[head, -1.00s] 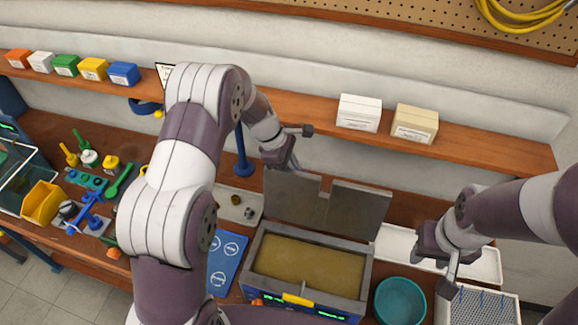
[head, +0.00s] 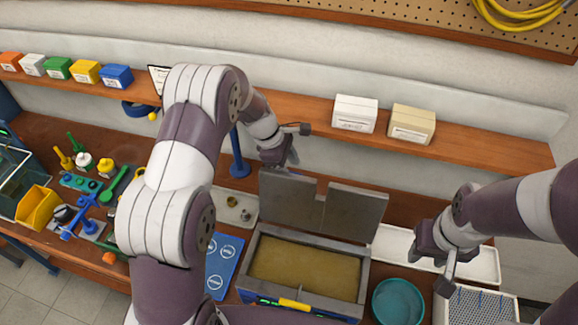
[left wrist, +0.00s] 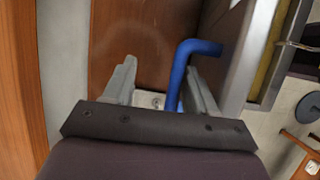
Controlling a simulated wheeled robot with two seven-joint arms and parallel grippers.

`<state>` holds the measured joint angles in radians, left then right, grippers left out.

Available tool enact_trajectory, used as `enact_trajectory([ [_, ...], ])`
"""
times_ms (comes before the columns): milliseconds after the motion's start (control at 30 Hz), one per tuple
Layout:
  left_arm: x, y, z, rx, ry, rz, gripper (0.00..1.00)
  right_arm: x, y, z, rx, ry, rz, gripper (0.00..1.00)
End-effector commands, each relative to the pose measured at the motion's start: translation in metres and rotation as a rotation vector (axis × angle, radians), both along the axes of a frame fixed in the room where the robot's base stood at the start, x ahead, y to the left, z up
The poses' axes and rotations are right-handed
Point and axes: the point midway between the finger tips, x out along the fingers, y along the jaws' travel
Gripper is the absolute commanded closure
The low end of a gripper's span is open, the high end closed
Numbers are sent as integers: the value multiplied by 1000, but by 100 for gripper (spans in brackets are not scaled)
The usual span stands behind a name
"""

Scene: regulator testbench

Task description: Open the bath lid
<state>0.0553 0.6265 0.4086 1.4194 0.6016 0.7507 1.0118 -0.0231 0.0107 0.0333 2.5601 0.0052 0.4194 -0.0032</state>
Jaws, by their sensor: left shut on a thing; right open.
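The bath (head: 365,275) is a grey-rimmed box with tan contents and a blue front, low in the middle of the head view. Its grey lid (head: 350,212) stands upright along the bath's back edge, so the bath is open on top. My left gripper (head: 282,158) is at the lid's top left, just behind it. In the left wrist view, my left gripper (left wrist: 160,85) has a bent blue handle (left wrist: 200,47) between its fingers, close to the right finger, beside the grey lid (left wrist: 230,60). My right gripper (head: 443,272) is open and empty, right of the bath.
A teal bowl (head: 398,302) stands right of the bath, near a white tray (head: 485,265) and a pin rack (head: 475,308). A blue mat (head: 222,265) lies to the left. A shelf (head: 300,130) with boxes runs behind. A blue post (head: 238,155) stands near my left arm.

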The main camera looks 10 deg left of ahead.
Motion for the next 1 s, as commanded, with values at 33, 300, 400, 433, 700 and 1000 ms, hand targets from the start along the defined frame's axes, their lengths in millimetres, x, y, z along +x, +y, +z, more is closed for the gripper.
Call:
enact_trajectory([
  [33, 2, 1, 0, 2, -5, 3, 60, 0, 0, 0, 0, 0, 0, 57],
  [300, 1, 10, 19, 1, -14, 4, 60, 0, 0, -16, 0, 0, 0, 57],
  [400, 0, 21, 45, 2, -19, 5, 60, 0, 0, -29, 0, 0, 0, 57],
  [433, -1, 24, 54, 2, -18, 4, 60, 0, 0, -29, 0, 1, 0, 57],
  [700, -9, 45, 119, 1, -5, 2, 60, 0, 0, 18, 0, -1, 0, 57],
  [1000, -10, 48, 119, 0, -3, 0, 60, 0, 0, 18, 0, 0, 0, 57],
])
